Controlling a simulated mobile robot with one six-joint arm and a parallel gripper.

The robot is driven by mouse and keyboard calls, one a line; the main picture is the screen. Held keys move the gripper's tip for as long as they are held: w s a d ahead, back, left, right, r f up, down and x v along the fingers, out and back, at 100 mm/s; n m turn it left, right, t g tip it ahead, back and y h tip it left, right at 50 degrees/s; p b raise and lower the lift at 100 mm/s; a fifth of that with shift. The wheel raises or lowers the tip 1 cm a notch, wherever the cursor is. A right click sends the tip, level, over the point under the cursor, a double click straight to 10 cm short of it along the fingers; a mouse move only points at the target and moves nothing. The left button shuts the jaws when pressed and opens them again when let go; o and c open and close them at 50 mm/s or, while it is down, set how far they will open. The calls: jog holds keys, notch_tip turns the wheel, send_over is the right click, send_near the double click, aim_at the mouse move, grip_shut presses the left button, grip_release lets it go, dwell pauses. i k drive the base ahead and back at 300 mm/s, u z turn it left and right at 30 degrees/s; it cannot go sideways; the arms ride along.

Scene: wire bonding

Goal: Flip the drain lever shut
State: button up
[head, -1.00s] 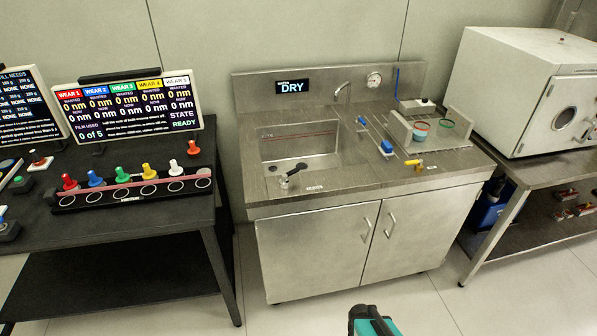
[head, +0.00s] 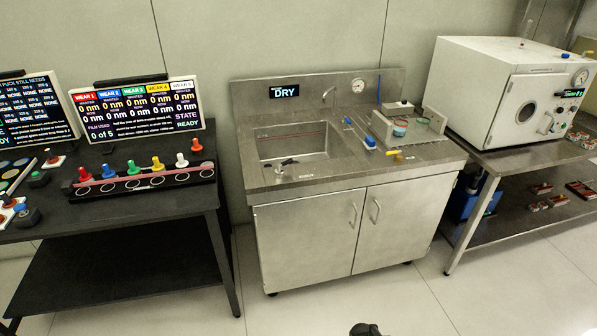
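The drain lever (head: 288,162) is a small black handle at the near-left rim of the steel sink basin (head: 300,150). A small label sits on the counter just right of it; its text is too small to read. The lever appears to lean to the right, but I cannot tell its exact setting. Only a small dark tip of my arm shows at the bottom edge. My gripper's fingers are not visible, and nothing of mine is near the lever.
The sink cabinet (head: 310,235) stands ahead with open floor before it. Right of the basin are a blue-handled tool (head: 369,142) and a yellow-handled one (head: 393,153). A black table (head: 120,225) stands left; a white oven (head: 500,85) sits on a bench right.

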aim_at(289, 162)
jog(key=z, duration=0.2)
jog(key=k, duration=0.75)
jog(key=u, duration=1.4)
jog(key=i, duration=1.25)
